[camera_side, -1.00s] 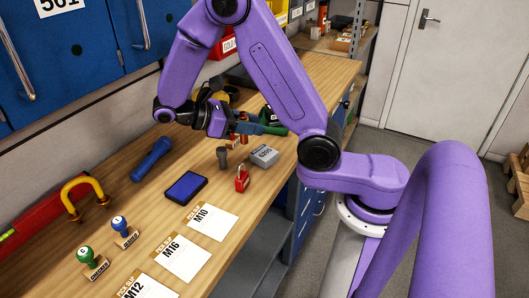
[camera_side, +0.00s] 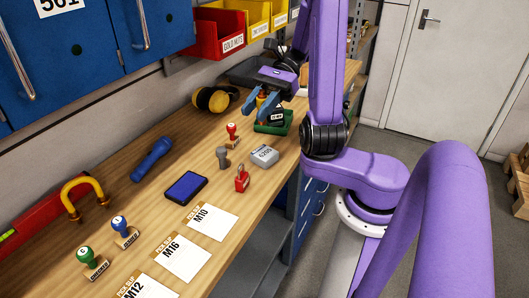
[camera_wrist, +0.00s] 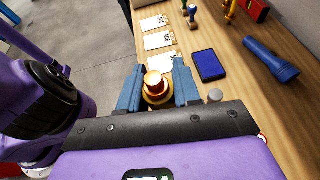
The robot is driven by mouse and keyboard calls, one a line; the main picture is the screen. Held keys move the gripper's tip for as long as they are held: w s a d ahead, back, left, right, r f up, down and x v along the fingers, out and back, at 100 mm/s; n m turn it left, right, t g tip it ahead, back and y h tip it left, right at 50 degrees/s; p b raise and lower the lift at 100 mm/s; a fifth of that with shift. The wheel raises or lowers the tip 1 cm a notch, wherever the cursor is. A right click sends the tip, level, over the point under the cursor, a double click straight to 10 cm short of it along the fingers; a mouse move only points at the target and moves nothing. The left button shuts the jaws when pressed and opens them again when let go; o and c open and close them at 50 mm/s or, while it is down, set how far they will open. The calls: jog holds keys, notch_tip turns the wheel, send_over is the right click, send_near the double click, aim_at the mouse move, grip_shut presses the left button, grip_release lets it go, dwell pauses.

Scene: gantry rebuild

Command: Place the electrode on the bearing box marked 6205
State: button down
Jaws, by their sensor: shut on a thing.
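My gripper (camera_side: 262,110) has blue fingers and is over the far part of the bench, above a green holder (camera_side: 273,123). In the wrist view, the fingers (camera_wrist: 158,88) are shut on the electrode (camera_wrist: 156,84), a copper-and-gold round piece with a wider base. In the side view only a small orange part of it shows between the fingers.
A red padlock (camera_side: 242,180), a grey knobbed piece (camera_side: 223,158) and a red-handled stamp (camera_side: 232,135) stand close to the box. Yellow earmuffs (camera_side: 211,99), a blue flashlight (camera_side: 151,159) and a blue ink pad (camera_side: 186,187) lie left. The bench edge is just right of the box.

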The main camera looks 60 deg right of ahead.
jog(key=w+d+r+m+t+h, duration=0.2)
jog(key=d+r+m+t, duration=0.15)
jog(key=m+t, duration=0.2)
send_over(261, 153)
notch_tip(261, 153, down, 6)
jog(key=shift+n, duration=0.25)
jog(key=shift+w+a+f, duration=0.1)
jog(key=shift+a+f, duration=0.1)
jog(key=shift+f, duration=2.15)
jog(key=shift+a+f, duration=0.15)
jog(key=shift+f, duration=2.15)
jog(key=c, duration=0.8)
grip_release()
jog(key=shift+f, duration=0.15)
jog(key=shift+d+r, duration=0.25)
jog(key=v, duration=1.1)
jog(key=shift+s+d, duration=0.15)
jog(key=shift+s, duration=0.1)
